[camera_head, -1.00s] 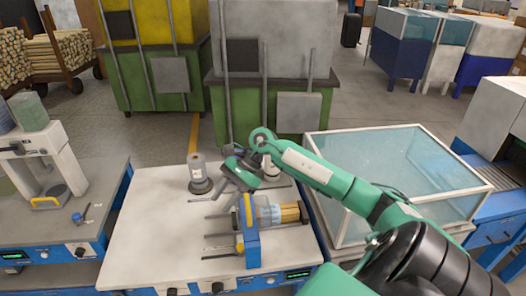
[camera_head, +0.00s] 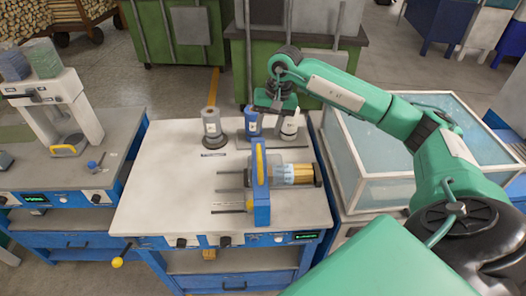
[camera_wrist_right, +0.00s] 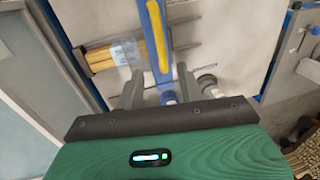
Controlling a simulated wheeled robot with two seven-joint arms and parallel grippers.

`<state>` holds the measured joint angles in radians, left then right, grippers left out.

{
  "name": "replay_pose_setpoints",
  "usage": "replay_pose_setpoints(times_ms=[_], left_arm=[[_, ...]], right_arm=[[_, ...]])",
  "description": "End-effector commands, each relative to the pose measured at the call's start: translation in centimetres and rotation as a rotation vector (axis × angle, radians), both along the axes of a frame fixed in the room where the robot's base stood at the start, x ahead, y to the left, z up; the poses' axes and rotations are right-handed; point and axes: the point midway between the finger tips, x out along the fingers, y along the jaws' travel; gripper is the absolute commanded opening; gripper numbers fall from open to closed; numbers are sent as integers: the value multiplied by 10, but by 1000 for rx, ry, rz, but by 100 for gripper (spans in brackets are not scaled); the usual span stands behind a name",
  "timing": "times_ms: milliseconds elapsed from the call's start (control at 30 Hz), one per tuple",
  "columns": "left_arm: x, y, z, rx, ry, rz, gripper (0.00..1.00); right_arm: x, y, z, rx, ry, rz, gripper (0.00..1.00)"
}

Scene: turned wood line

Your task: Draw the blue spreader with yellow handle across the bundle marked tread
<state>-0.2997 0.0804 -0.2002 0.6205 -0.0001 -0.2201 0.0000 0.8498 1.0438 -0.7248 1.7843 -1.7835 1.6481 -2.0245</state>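The blue spreader with a yellow handle (camera_head: 261,190) stands across the rods on the middle table, at the left end of the bundle. It also shows as a blue bar with a yellow strip in the right wrist view (camera_wrist_right: 156,42). The bundle (camera_head: 302,174) of light wooden sticks has a pale blue wrap and label, whose word I cannot read; it shows in the right wrist view (camera_wrist_right: 103,58). My right gripper (camera_head: 275,107) is above the back of the table, behind the spreader and apart from it. Its fingers (camera_wrist_right: 158,92) are open and empty. My left gripper is out of view.
A glass-topped case (camera_head: 375,185) is on the right, a white press (camera_head: 65,108) on the left. The table's left part is clear.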

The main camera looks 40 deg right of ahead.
Motion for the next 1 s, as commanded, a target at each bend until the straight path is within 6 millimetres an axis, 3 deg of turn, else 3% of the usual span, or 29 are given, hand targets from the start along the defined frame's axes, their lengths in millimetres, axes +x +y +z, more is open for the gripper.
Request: replay_pose_setpoints(times_ms=[200, 500, 700, 967, 1000], left_arm=[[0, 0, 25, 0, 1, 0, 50], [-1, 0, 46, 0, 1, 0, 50], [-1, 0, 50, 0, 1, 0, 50], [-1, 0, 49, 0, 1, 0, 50], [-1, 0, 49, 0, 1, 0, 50]], right_arm=[[4, 9, -43, 2, 6, -1, 38], [10, 17, -96, 3, 3, -2, 38], [11, 19, -111, 2, 1, -3, 38], [12, 19, -113, 1, 0, -3, 38], [12, 19, -113, 2, 1, -3, 34]])
